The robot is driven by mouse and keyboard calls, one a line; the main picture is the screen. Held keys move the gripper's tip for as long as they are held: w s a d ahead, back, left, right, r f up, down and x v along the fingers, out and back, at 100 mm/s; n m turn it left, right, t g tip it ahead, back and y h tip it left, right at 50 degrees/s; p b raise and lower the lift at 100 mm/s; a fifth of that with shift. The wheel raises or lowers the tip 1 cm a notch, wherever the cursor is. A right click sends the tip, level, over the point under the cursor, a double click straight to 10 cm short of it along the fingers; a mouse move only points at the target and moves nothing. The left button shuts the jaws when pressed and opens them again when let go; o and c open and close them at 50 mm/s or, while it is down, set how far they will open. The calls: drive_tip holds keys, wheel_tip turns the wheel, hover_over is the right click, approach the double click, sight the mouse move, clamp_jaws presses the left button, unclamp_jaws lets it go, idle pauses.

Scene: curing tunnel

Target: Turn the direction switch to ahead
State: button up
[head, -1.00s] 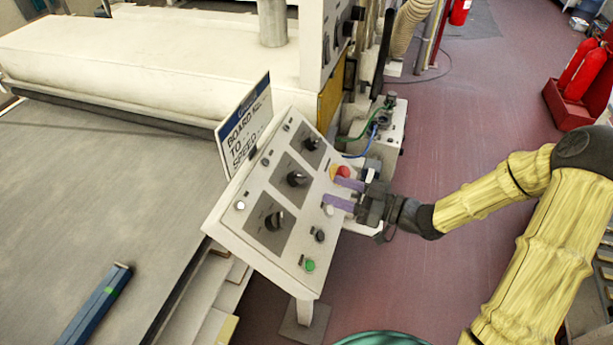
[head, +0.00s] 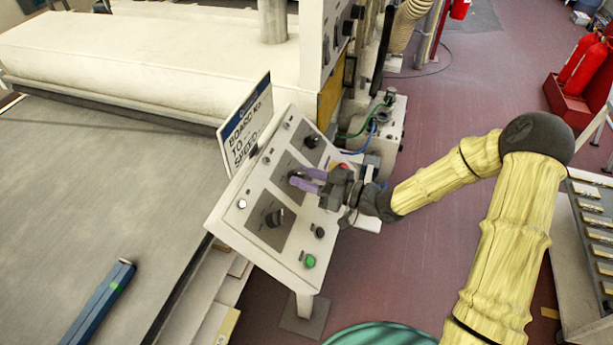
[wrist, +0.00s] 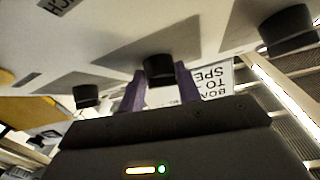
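The control panel (head: 262,200) slopes beside the conveyor and carries three black rotary knobs on grey plates. The middle knob (head: 295,178) is mostly hidden by my gripper (head: 303,180) in the head view. In the wrist view this knob (wrist: 158,68) lies between the tips of my two purple fingers (wrist: 160,85). The fingers are apart, one on each side; I cannot tell whether they touch it. The upper knob (head: 312,141) and lower knob (head: 275,218) are clear of my gripper. The labels are too small to read, so which one is the direction switch cannot be told.
A green button (head: 310,261) and a dark button (head: 319,232) sit on the panel's near edge. A red button (head: 343,166) is partly hidden behind my gripper. A sign board (head: 245,127) stands along the panel's far edge. Open floor (head: 450,110) lies right of the panel.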

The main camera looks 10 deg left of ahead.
sight(298, 175)
drive_tip(key=c, duration=0.3)
drive_tip(key=shift+c, duration=0.2)
